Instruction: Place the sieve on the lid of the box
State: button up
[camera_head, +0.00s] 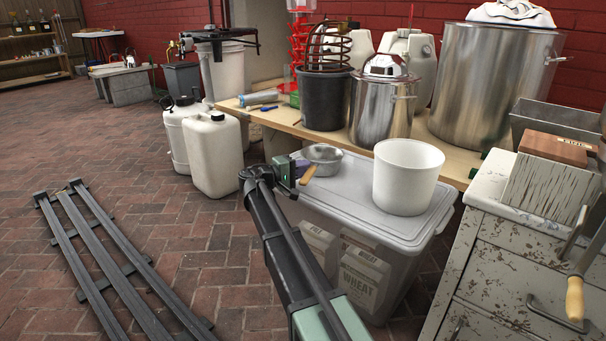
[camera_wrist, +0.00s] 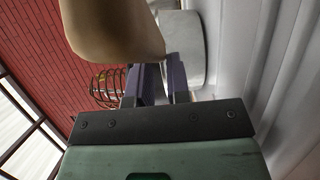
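The sieve (camera_head: 323,154), a metal bowl with a wooden handle (camera_head: 308,175), shows over the back left part of the box's grey lid (camera_head: 345,190) in the head view. I cannot tell whether it touches the lid. My gripper (camera_head: 299,167) is at the lid's left edge, close beside the handle. In the wrist view, a large tan rounded form, apparently the handle (camera_wrist: 112,25), covers part of my gripper (camera_wrist: 163,80). The two purple fingers stand apart with a gap between them, and nothing visible is clamped there. The fingertips are partly hidden.
A white bucket (camera_head: 408,178) stands on the right part of the lid. Behind is a wooden table (camera_head: 270,118) with a black pot (camera_head: 325,98) and steel pots. White jerrycans (camera_head: 212,155) stand at left. A worn cabinet (camera_head: 500,260) is at right.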

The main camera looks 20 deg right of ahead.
jog(key=o, duration=0.4)
jog(key=s+a, duration=0.1)
jog(key=a, duration=1.1)
jog(key=s+f+g+y, duration=0.1)
jog(key=s+f+y, duration=0.85)
jog(key=s, duration=0.75)
jog(key=s+a+f+y, duration=0.3)
jog(key=s+a+y, duration=0.1)
jog(key=s, duration=0.3)
jog(key=s+a+f+m+y, duration=0.1)
jog(key=s+a+f+y, duration=0.3)
jog(key=s, duration=0.3)
jog(key=shift+s+a+g, duration=0.15)
jog(key=shift+s+g, duration=0.1)
jog(key=shift+g, duration=0.05)
